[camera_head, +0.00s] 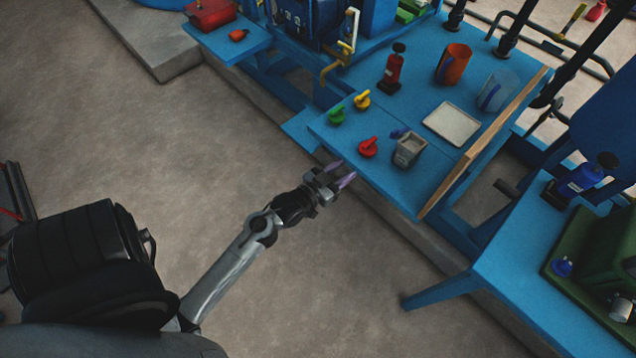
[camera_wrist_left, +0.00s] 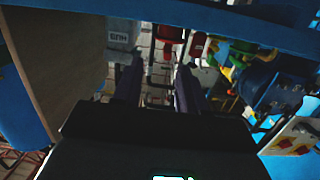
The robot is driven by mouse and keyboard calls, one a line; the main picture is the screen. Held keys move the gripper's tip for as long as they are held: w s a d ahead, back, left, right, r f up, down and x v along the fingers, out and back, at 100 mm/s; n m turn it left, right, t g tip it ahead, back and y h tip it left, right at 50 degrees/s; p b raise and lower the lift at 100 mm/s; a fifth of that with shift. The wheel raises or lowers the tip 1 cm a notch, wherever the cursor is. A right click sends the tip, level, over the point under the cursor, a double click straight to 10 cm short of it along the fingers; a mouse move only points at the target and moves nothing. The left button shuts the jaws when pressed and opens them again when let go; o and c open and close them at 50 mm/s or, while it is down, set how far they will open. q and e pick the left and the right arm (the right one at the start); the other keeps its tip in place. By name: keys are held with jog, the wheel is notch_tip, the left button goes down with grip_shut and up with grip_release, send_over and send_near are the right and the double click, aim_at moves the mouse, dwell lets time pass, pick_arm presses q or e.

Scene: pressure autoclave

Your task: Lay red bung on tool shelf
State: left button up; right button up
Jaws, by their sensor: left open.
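The red bung (camera_head: 368,148), with a raised handle, sits near the front edge of the blue bench top (camera_head: 420,185), left of a small grey box (camera_head: 409,149). My left gripper (camera_head: 344,178) is open and empty, just off the bench's front edge and apart from the bung. In the left wrist view its two dark fingers (camera_wrist_left: 158,85) have a gap between them, and a red shape (camera_wrist_left: 170,34) shows beyond them, probably the bung. I cannot tell which surface is the tool shelf. My right gripper is not in view.
Green (camera_head: 336,115) and yellow (camera_head: 362,100) bungs stand behind the red one. A wooden board (camera_head: 490,140) edges the right side. Floor in front is clear.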

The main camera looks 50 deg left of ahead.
pick_arm(q)
jog(key=s+d+m+g+h, duration=0.1)
jog(key=s+d+g, duration=0.5)
jog(key=s, duration=0.4)
jog(key=s+d+m+g+h, duration=0.1)
jog(key=s+d+g, duration=0.5)
jog(key=s, duration=0.4)
jog(key=shift+d+f+m+g, duration=0.35)
jog(key=shift+f+m+g, duration=0.05)
jog(key=shift+g, duration=0.1)
jog(key=shift+r, duration=0.1)
notch_tip(320, 180, up, 56)
jog(key=p, duration=5.5)
jog(key=shift+p, duration=0.4)
jog(key=shift+f, duration=0.25)
